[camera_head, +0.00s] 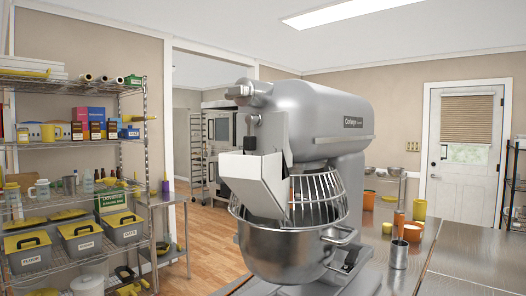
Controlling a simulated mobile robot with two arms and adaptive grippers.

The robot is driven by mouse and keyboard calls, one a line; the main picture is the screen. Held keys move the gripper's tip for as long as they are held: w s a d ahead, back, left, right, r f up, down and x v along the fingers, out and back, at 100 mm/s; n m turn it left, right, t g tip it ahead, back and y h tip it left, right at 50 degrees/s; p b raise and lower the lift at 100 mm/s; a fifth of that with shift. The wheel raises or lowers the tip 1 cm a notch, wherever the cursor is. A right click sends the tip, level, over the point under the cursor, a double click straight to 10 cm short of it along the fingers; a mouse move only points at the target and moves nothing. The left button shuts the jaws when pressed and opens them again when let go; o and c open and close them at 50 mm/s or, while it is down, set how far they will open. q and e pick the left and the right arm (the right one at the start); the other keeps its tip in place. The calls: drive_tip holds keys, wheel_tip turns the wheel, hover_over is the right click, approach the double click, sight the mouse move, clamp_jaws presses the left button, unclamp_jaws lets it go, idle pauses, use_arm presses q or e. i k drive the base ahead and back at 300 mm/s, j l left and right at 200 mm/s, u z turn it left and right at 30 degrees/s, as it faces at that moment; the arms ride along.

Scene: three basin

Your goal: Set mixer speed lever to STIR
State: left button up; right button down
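The large grey stand mixer (315,105) stands on a metal counter, angled to the left. A small lever-like part with a black end (250,144) shows on its front left; I cannot tell if this is the speed lever. No STIR marking or speed scale is readable. A pale angular chute (250,180) hangs below the head, beside a wire bowl guard (320,198). A steel bowl (285,250) sits under the guard. Neither of my grippers shows in this view.
The metal counter (470,252) extends right, with a metal cup (399,254) and orange containers (413,232) near the mixer. A wire shelf (70,144) with bins and bottles stands left. Wooden floor (207,258) is open between shelf and mixer. A white door (434,150) is behind.

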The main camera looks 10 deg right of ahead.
sight(249, 141)
drive_tip(key=k+l+u, duration=0.2)
drive_tip(key=l, duration=0.2)
drive_tip(key=k+l+u, duration=0.2)
drive_tip(key=l, duration=0.15)
drive_tip(key=k+l+u, duration=0.2)
drive_tip(key=l, duration=0.15)
